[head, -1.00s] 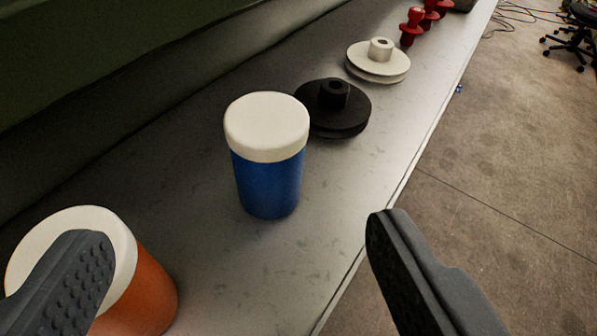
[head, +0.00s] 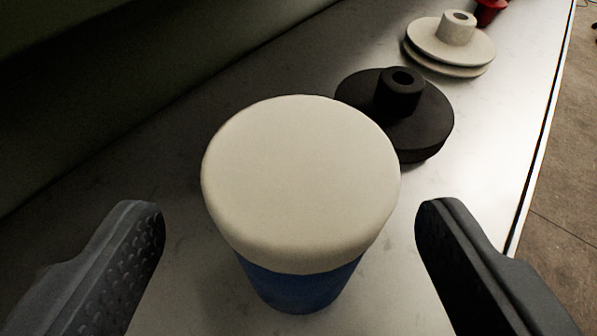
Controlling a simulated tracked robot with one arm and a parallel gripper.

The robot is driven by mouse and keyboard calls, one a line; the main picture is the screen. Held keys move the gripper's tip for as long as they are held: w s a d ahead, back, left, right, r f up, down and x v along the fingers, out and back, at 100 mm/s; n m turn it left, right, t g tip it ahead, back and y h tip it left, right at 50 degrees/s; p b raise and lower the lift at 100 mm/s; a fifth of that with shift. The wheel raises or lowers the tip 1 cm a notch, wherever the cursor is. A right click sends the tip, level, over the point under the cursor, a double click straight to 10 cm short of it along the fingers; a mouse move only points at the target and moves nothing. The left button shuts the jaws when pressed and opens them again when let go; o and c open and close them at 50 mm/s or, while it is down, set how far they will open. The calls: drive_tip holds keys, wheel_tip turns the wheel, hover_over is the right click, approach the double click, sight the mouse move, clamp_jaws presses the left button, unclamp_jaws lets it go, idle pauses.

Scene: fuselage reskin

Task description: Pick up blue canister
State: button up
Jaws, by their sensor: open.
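The blue canister (head: 300,289) stands upright on the grey shelf, with a wide white lid (head: 300,180) on top. It fills the middle of the view, and the lid hides much of its blue body. My gripper (head: 290,215) is open, with one dark finger at the left of the canister and one at the right. A gap shows between each finger and the canister in the picture. Nothing is held.
A black disc-shaped part (head: 425,125) with a hub sits just behind the canister to the right. A white disc part (head: 450,45) and a red part (head: 490,10) lie farther along the shelf (head: 500,120). A dark green wall (head: 90,90) runs along the left.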

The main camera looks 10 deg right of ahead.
drive_tip(key=shift+x, duration=2.8)
drive_tip(key=shift+d, duration=0.15)
drive_tip(key=c, duration=1.1)
